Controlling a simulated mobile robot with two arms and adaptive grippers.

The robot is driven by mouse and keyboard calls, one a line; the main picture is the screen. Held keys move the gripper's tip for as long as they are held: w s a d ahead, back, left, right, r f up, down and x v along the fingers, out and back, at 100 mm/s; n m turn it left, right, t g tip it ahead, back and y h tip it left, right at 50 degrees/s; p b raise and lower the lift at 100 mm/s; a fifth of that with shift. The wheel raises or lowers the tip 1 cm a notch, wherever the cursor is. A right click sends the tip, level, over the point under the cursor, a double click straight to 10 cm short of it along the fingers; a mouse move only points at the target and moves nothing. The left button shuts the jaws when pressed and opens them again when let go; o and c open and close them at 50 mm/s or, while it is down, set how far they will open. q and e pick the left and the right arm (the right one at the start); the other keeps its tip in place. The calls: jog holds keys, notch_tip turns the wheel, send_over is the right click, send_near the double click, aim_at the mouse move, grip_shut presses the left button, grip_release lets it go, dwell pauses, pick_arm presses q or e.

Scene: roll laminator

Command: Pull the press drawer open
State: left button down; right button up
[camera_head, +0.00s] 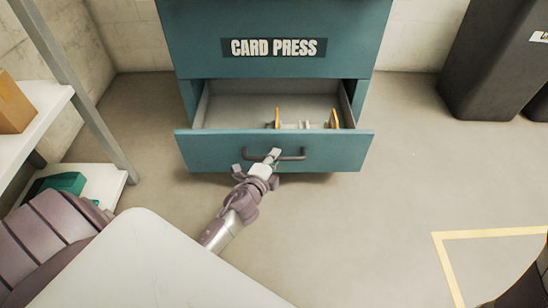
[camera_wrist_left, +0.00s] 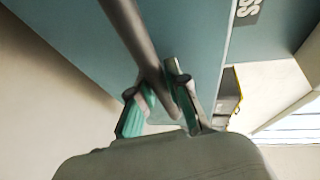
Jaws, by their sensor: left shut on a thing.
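The press drawer (camera_head: 210,153) is a teal front below the "CARD PRESS" cabinet (camera_head: 190,50), and it stands out open toward me. Its grey inside shows, with yellow and pale parts in it at the right. A dark bar handle (camera_head: 292,156) runs across the drawer front. In the left wrist view the handle (camera_wrist_left: 128,28) passes between the green-padded fingers of the left gripper (camera_wrist_left: 160,100). My right gripper is not in view.
A white shelf unit (camera_head: 100,185) with a cardboard box (camera_head: 12,105) and a green item (camera_head: 62,184) stands at the left. A dark bin (camera_head: 492,65) stands at the back right. Floor right of the drawer is clear, with yellow tape (camera_head: 485,233) marked on it.

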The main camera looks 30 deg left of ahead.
pick_arm(q)
jog(key=c, duration=1.2)
grip_release()
jog(key=shift+c, duration=0.2)
jog(key=shift+o, duration=0.5)
jog(key=v, duration=1.2)
